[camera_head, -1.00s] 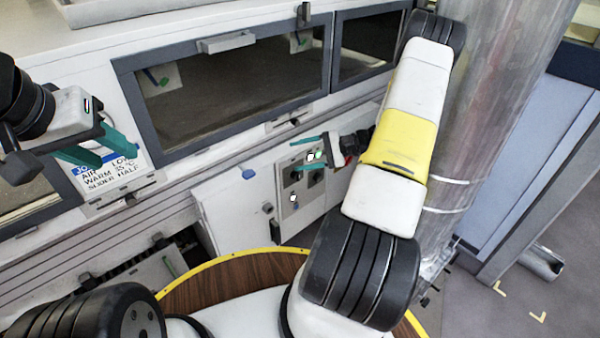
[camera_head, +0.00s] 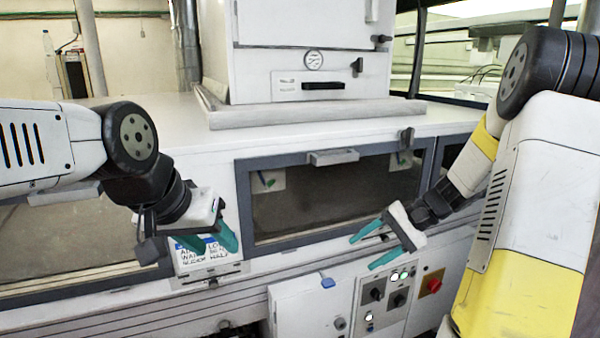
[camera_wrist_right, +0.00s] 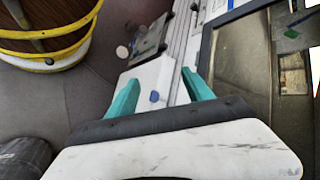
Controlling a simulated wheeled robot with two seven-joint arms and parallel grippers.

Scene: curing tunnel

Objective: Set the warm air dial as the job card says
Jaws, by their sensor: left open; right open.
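The job card (camera_head: 200,258) is on the machine front at left, partly covered by my left gripper (camera_head: 212,245), which is open and empty. My right gripper (camera_head: 362,254) is open and empty, above and left of the panel in the picture. Its spread teal fingers show in the right wrist view (camera_wrist_right: 160,80); no knob is between them.
A red switch (camera_head: 433,286) is right of the knobs. A white cabinet (camera_head: 297,308) with a blue tab stands left of the panel. A dark framed window (camera_head: 330,200) is above. Yellow-edged round wood shows in the right wrist view (camera_wrist_right: 45,58).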

